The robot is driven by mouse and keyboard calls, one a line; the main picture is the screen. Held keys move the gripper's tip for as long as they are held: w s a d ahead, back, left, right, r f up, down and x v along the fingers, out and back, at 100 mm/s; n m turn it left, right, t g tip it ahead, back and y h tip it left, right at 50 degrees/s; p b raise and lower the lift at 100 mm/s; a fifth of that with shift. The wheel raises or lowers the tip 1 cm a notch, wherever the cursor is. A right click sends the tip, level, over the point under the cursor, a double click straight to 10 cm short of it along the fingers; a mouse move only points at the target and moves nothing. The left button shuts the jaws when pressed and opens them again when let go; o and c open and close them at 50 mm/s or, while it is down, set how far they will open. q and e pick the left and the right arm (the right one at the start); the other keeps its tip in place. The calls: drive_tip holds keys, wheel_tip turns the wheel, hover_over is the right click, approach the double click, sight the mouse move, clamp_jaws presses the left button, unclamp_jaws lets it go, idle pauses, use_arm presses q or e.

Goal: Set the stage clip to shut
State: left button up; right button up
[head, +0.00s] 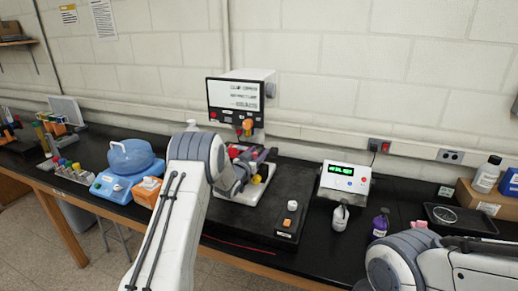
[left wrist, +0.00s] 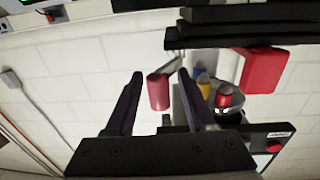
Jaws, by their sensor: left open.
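The microscope-like device (head: 236,100) with a screen stands at the back of the bench. Its stage area (head: 262,172) shows red and yellow parts, partly hidden behind my left arm and gripper. My left gripper (head: 258,158) is at this stage, open. In the left wrist view my left gripper (left wrist: 160,85) has its two dark fingers spread, with a red cylinder (left wrist: 158,92) on a thin rod showing between them. I cannot tell whether they touch it, or whether it is the stage clip's handle. The clip's position is unclear. My right arm shows at the lower right, without its gripper.
A blue unit with a round lid (head: 130,158) and a tube rack (head: 72,172) stand left. A black control box (head: 291,218), a display box (head: 344,184), a white bottle (head: 340,218) and a purple bottle (head: 380,223) stand right. A red block (left wrist: 265,70) is near the left gripper.

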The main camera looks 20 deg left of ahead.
use_arm(q)
drive_tip(key=shift+w, duration=0.25)
